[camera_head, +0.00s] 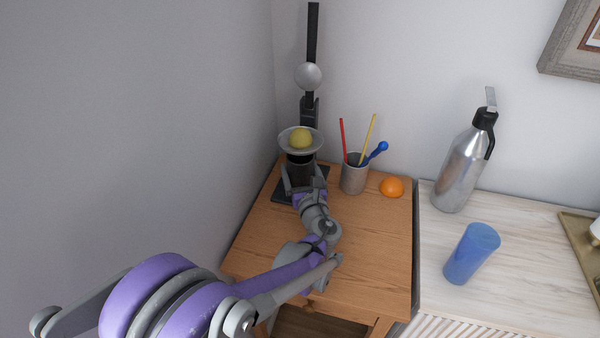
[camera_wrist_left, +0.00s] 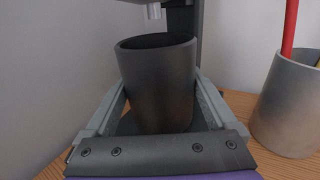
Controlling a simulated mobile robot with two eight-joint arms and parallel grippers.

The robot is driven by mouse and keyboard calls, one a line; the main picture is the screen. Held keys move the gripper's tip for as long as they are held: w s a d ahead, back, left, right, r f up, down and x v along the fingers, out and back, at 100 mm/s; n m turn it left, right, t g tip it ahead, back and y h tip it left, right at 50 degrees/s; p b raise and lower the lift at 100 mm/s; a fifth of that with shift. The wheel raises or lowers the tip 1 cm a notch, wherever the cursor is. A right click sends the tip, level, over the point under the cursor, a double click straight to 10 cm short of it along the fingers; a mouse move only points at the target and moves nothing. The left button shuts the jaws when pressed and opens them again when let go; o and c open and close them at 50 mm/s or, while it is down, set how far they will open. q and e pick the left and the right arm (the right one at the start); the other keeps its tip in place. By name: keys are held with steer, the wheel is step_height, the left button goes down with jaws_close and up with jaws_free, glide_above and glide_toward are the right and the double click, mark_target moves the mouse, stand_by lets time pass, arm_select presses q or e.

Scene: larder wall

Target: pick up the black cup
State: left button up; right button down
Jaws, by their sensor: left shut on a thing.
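The black cup (camera_head: 300,173) stands under the bowl of a tall black press at the back left corner of the wooden table. In the left wrist view the dark grey-black cup (camera_wrist_left: 157,88) is upright between the two fingers. My left gripper (camera_head: 302,184) is shut on the cup, with one finger along each side; it also shows in the left wrist view (camera_wrist_left: 158,120). The cup's lower part is partly hidden by the gripper. My right gripper is not in view.
The press (camera_head: 312,45) rises behind and above the cup, with a yellow fruit (camera_head: 300,138) in its bowl (camera_head: 316,145). A grey utensil holder (camera_head: 354,179) and an orange (camera_head: 392,187) stand to the right. Farther right are a silver bottle (camera_head: 460,170) and a blue tumbler (camera_head: 472,254).

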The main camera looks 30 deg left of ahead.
arm_select(q)
steer(key=shift+r, duration=0.95)
steer(key=shift+s+d+r, duration=0.2)
steer(key=v, duration=1.7)
steer(key=shift+s+d, duration=0.15)
steer(key=shift+d, duration=0.05)
